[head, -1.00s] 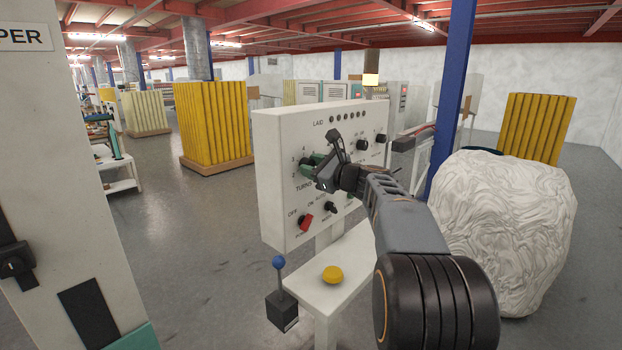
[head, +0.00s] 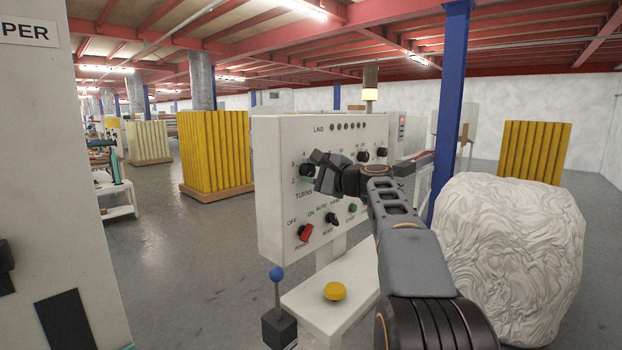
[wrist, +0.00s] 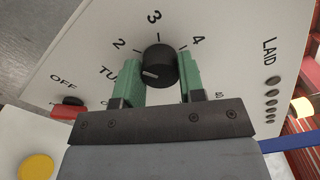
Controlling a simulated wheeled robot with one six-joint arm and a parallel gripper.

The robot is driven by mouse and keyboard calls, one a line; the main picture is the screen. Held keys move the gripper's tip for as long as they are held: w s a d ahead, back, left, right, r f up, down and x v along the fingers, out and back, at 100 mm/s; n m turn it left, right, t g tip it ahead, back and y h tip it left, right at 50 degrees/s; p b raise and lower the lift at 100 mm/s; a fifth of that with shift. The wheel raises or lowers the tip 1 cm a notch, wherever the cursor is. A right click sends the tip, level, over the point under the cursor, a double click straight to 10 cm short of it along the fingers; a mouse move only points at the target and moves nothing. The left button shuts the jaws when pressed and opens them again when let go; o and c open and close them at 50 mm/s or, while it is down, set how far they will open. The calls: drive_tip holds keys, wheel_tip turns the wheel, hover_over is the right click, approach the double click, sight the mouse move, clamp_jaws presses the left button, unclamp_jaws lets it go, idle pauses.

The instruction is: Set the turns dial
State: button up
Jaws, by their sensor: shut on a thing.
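The turns dial (wrist: 158,66) is a round black knob with a white pointer line, among the numerals 2, 3 and 4. The line points left and slightly down in the wrist view, below the 2. The word beside the dial is partly hidden by a finger. In the head view the dial (head: 306,169) shows partly behind my wrist. My gripper (wrist: 156,78) is shut on the dial, one green finger on each side of it. In the head view my gripper (head: 314,175) reaches the left part of the white control panel (head: 275,140).
A red power switch (head: 305,232), a black mode knob (head: 332,218) and a green button (head: 352,208) sit low on the panel. Below are a yellow button (head: 335,291) on a white shelf and a blue-knobbed lever (head: 277,275). A large white wrapped bundle (head: 510,255) stands right.

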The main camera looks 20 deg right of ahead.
drive_tip(key=shift+f, duration=0.15)
idle(0.4)
drive_tip(key=o, duration=0.9)
drive_tip(key=shift+s, duration=0.15)
drive_tip(key=b+v, duration=0.1)
drive_tip(key=v, duration=1.2)
drive_tip(key=shift+s+d+b, duration=0.15)
drive_tip(key=shift+s+b, duration=0.1)
drive_tip(key=shift+b, duration=0.15)
